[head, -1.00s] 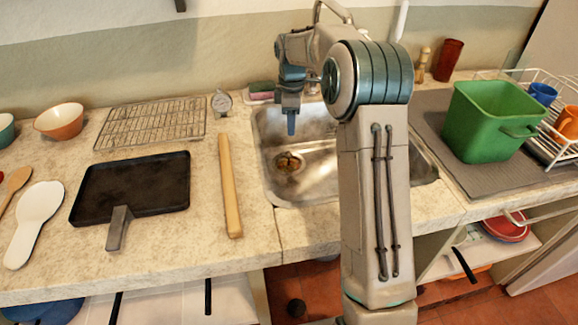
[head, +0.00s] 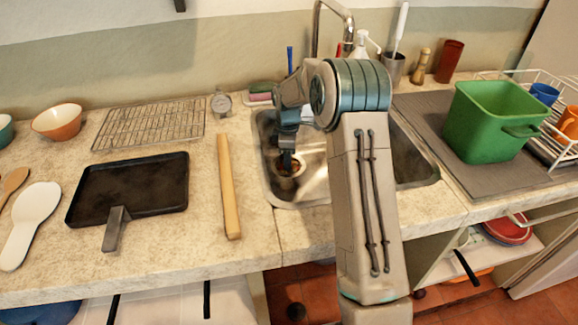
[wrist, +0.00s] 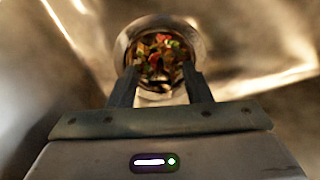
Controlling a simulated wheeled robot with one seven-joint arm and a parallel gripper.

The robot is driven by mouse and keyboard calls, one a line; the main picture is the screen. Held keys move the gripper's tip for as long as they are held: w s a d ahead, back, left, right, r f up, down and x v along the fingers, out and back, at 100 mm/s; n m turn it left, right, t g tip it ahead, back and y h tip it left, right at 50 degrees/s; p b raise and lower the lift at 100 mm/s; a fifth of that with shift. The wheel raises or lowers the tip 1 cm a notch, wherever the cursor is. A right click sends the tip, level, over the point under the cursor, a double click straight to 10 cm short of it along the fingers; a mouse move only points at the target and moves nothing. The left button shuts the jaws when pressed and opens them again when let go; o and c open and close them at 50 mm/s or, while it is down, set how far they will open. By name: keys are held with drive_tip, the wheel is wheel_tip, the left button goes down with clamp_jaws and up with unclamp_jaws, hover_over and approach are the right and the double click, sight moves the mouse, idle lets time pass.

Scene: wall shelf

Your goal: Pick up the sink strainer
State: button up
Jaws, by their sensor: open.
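The sink strainer (wrist: 158,52) is a round metal cup holding colourful food scraps, seen from above in the wrist view. In the head view the strainer (head: 291,165) sits in the left part of the metal sink basin, partly covered by my gripper. My gripper (wrist: 160,78) is open, and its two dark fingertips lie either side of the strainer's near part. In the head view my gripper (head: 288,165) points down into the basin at the strainer. I cannot tell whether the fingers touch it.
The sink (head: 410,165) has walls close around my gripper. A tap (head: 318,30) rises behind it. A green bin (head: 490,120) stands on the right.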

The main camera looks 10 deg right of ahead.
clamp_jaws()
